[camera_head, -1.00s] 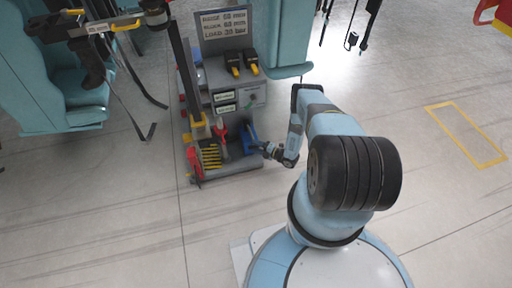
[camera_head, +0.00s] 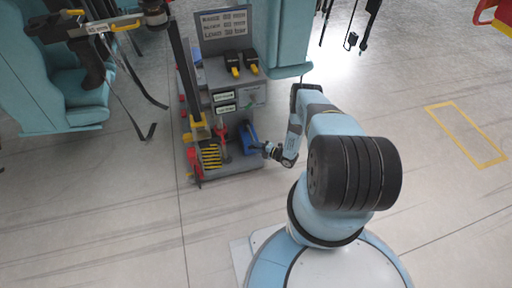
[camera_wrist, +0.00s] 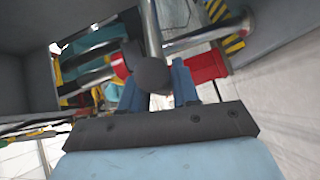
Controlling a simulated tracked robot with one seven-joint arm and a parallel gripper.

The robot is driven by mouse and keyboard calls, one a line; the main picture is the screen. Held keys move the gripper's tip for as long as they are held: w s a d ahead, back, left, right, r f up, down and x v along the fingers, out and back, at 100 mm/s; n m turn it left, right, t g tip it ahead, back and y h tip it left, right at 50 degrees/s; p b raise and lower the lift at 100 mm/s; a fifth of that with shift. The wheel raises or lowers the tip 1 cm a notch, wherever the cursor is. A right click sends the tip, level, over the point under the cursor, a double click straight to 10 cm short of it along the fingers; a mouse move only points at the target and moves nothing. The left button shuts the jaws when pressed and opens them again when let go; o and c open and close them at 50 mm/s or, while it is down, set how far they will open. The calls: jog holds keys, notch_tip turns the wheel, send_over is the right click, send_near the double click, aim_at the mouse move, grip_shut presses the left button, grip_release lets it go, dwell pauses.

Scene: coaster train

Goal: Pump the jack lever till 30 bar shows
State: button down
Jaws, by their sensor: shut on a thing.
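My gripper (camera_head: 262,148) is low at the front right of the grey service cart (camera_head: 240,165). In the wrist view my gripper (camera_wrist: 157,90) has its blue fingers closed around the dark round knob (camera_wrist: 152,74) of the jack lever. A steel rod (camera_wrist: 150,28) runs up behind the knob. In the head view the lever is too small to make out clearly; a blue part (camera_head: 249,138) shows beside my gripper. The grey readout board (camera_head: 224,23) on top of the cart has small text; its bottom line appears to read LOAD 30 bar.
The cart also carries two black-and-yellow tools (camera_head: 242,63), a red part (camera_head: 223,132) and several yellow pieces (camera_head: 210,157). Teal coaster seats (camera_head: 75,95) stand at the left. A yellow floor outline (camera_head: 467,135) lies at the right. The floor in front is clear.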

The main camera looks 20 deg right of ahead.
dwell(0.3)
jog(key=shift+r, duration=0.2)
jog(key=c, duration=0.9)
grip_release()
jog(key=shift+c, duration=0.2)
jog(key=v, duration=1.3)
jog(key=shift+s+d, duration=0.2)
jog(key=shift+d, duration=0.15)
jog(key=shift+r, duration=0.15)
